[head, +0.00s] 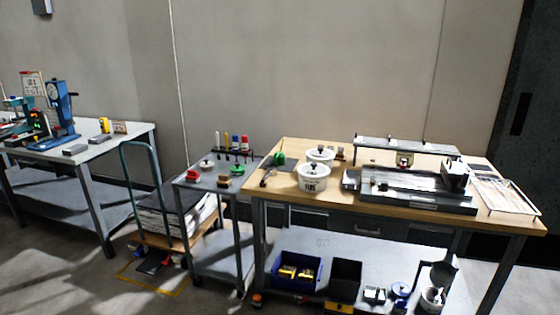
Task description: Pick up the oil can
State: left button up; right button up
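No oil can is clearly identifiable at this size. A small green object (279,158) stands near the back left corner of the wooden workbench (340,205). A small dark object (267,177) with a slanted thin part lies in front of it, near the bench's left edge. A red item (193,175) and a round green item (237,170) are on the small grey table (222,184). I cannot tell if any of these is the oil can. Neither gripper is in view.
Two white tubs (313,178) and a long grey machine (417,191) occupy the bench. A blue bin (297,272) and a black bin (345,280) are on its lower shelf. A cart (165,215) and another table (85,155) stand left. Floor shows at the lower left.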

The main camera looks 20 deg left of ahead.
aim_at(279, 156)
jog(key=i+j, duration=0.25)
jog(key=i, duration=0.25)
jog(key=i+j, duration=0.25)
jog(key=i, duration=0.2)
jog(key=i+j, duration=0.2)
jog(key=i, duration=0.3)
jog(key=i+j+z, duration=0.1)
jog(key=i+j, duration=0.15)
jog(key=i, duration=0.2)
jog(key=i+j, duration=0.3)
jog(key=i, duration=0.15)
